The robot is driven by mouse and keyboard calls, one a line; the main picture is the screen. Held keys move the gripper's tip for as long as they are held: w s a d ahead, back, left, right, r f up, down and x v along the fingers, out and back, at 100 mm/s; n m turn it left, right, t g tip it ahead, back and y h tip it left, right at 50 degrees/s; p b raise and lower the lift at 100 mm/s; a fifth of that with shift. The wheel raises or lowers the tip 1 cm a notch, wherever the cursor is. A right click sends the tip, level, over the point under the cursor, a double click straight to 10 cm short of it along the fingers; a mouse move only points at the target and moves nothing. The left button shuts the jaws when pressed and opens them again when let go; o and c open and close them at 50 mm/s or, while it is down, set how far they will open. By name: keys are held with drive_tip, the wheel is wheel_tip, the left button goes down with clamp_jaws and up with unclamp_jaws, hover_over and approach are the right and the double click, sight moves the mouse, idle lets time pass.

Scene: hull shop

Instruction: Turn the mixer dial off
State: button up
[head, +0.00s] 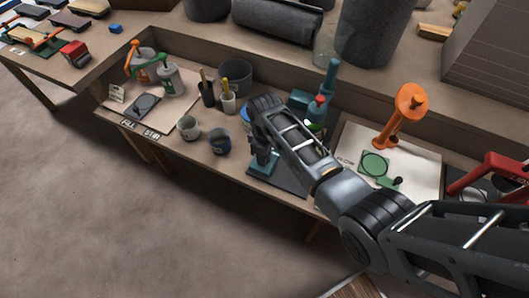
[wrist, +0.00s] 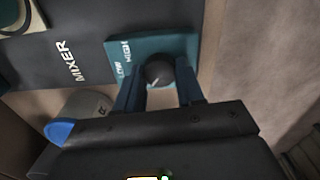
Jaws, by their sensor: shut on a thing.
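The mixer dial (wrist: 158,69) is a dark round knob with a white pointer mark on a teal panel (wrist: 185,46). LOW and HIGH are printed on the panel's left side in the wrist view; no OFF label is visible. The pointer mark shows toward the lower left of the knob. My gripper (wrist: 159,86) has its two blue fingers on either side of the knob, shut on it. In the head view my gripper (head: 263,163) is down at the front of the dark mixer mat (head: 291,178); the dial is hidden there. The teal mixer (head: 331,75) stands behind my arm.
An orange stand (head: 398,115) is on the pale board (head: 430,165) to the right. The bench's front edge is close by.

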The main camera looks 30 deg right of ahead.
idle(0.3)
drive_tip(key=o, duration=1)
drive_tip(key=shift+o, duration=0.2)
drive_tip(key=shift+r, duration=3.9)
